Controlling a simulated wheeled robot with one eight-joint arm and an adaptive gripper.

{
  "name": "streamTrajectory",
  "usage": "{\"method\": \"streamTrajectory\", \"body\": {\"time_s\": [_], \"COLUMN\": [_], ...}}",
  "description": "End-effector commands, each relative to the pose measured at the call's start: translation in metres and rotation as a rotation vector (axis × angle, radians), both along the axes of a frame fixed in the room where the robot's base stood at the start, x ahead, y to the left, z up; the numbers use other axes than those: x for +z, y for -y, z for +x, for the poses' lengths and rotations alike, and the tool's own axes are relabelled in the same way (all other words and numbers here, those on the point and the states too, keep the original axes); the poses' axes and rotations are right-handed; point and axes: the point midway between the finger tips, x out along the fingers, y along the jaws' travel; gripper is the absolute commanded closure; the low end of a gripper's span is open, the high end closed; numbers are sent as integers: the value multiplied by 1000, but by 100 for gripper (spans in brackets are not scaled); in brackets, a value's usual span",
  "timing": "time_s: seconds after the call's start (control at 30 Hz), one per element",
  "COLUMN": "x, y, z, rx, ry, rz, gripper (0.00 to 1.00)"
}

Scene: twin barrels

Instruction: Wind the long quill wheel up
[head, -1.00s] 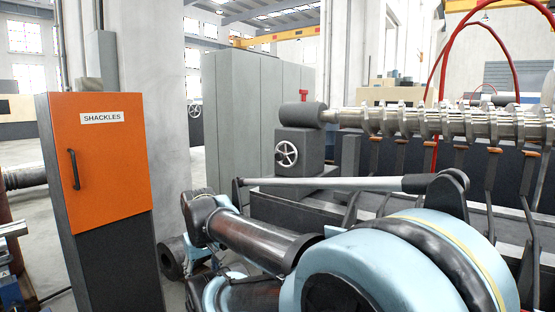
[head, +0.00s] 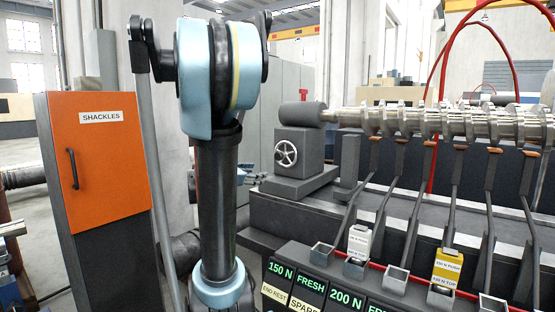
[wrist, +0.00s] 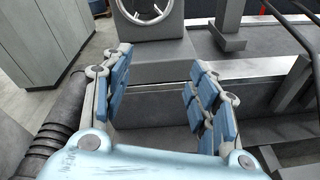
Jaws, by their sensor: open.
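A spoked handwheel (head: 286,153) is on the front face of a dark grey block (head: 300,140) at the near end of the long ribbed shaft (head: 440,120). Its lower part also shows at the top of the wrist view (wrist: 145,10). No name is readable on it. My gripper (wrist: 160,85) is open and empty, its blue-padded fingers apart. In the wrist view the wheel is beyond and above the fingertips, not touched. In the head view my arm hides most of the gripper; part of it seems to show left of the block.
An orange cabinet (head: 98,155) marked SHACKLES stands left. Grey cabinets (wrist: 45,40) stand behind. Slanted levers (head: 405,220) and small trays (head: 395,280) line the machine bed at right. A labelled panel (head: 320,290) is low in front.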

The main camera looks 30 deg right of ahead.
Motion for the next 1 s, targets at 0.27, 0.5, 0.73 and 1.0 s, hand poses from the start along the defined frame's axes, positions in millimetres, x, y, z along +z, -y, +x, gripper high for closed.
{"method": "streamTrajectory", "body": {"time_s": [0.27,0.5,0.73,1.0], "x": [31,34,34,34], "y": [17,29,58,96], "z": [30,37,49,65], "rx": [40,42,42,43], "ry": [-210,-234,-232,-231], "rz": [-261,-287,-285,-284], "gripper": [46,46,46,46]}}
